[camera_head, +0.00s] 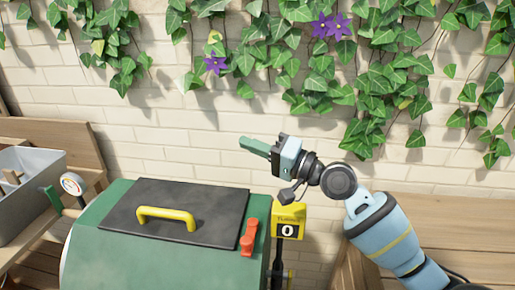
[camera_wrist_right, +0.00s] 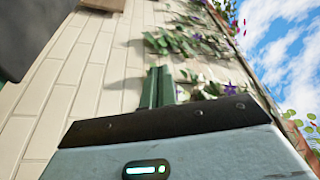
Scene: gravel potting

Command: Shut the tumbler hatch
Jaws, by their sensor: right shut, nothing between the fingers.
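The tumbler (camera_head: 102,238) is a green drum at the lower left of the head view. Its hatch (camera_head: 212,208) is a dark flat panel on top with a yellow handle (camera_head: 166,216); it lies flat against the drum. A red latch (camera_head: 249,237) sits at the hatch's right edge. My right gripper (camera_head: 243,142) is in the air above and right of the hatch, apart from it, fingers pointing left. Its green fingers are together and empty; they also show in the right wrist view (camera_wrist_right: 157,86). My left gripper is not in view.
A yellow counter reading 0 (camera_head: 288,222) stands on a post right of the drum, below my right gripper. A grey bin (camera_head: 32,190) and a round gauge (camera_head: 72,184) are at the left. Behind is a pale brick wall (camera_head: 150,120) with ivy. Wooden benches flank the drum.

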